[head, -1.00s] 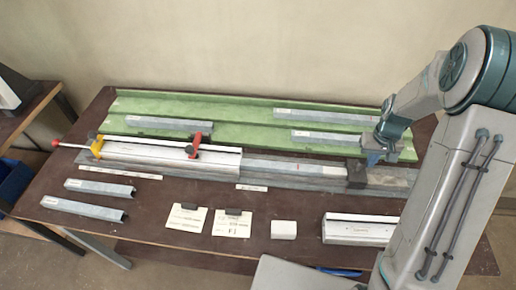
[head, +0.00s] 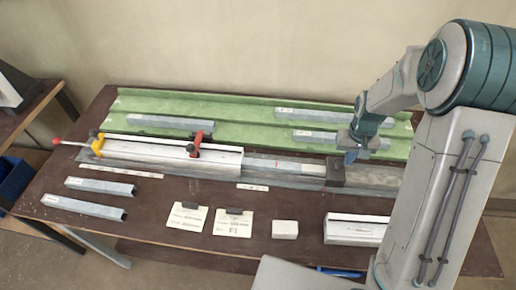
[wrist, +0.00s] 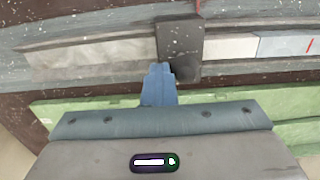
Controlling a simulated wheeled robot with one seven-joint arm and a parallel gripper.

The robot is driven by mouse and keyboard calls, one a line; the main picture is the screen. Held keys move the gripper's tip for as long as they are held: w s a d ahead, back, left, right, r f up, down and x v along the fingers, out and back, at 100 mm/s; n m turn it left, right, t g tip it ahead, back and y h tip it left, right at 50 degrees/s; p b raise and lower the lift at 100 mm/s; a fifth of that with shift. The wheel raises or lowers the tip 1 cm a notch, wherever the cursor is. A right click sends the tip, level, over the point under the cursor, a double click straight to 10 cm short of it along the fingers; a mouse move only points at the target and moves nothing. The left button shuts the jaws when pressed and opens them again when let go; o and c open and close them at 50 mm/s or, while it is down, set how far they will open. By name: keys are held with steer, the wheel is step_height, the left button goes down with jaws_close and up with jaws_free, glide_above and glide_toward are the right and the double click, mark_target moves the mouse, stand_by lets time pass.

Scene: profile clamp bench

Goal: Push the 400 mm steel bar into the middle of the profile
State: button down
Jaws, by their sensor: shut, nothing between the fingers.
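The white profile (head: 190,155) lies along the bench, with a yellow clamp part (head: 98,146) at its left end and a red-handled clamp (head: 196,145) across it. A grey steel bar (head: 290,167) with a red mark runs into the profile's right end; how far it reaches inside is hidden. A dark sliding block (head: 336,172) stands at the bar's right end, and also shows in the wrist view (wrist: 182,45). My gripper (head: 350,157) is shut and empty. Its blue fingertips (wrist: 158,72) are low beside the block, seemingly touching it.
Behind is a green rack (head: 220,132) with several grey bars. Two loose bars (head: 100,187) (head: 83,207) lie front left. Cards (head: 187,218), a small white block (head: 285,229) and a white profile piece (head: 354,229) lie along the front.

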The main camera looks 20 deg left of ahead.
steer(key=shift+s+a+b, duration=0.3)
steer(key=shift+s+a, duration=0.45)
steer(key=shift+a, duration=3.05)
steer(key=shift+s+a+b, duration=0.3)
steer(key=shift+s+a, duration=0.5)
steer(key=shift+a, duration=3.05)
steer(key=shift+s+a+b, duration=0.3)
steer(key=shift+s+a, duration=0.45)
steer(key=shift+a, duration=3.05)
steer(key=shift+s+a, duration=0.1)
steer(key=shift+a, duration=0.4)
steer(key=shift+d, duration=0.1)
steer(key=shift+d, duration=0.65)
step_height(320, 180, up, 7)
steer(key=p, duration=0.3)
steer(key=shift+p, duration=0.35)
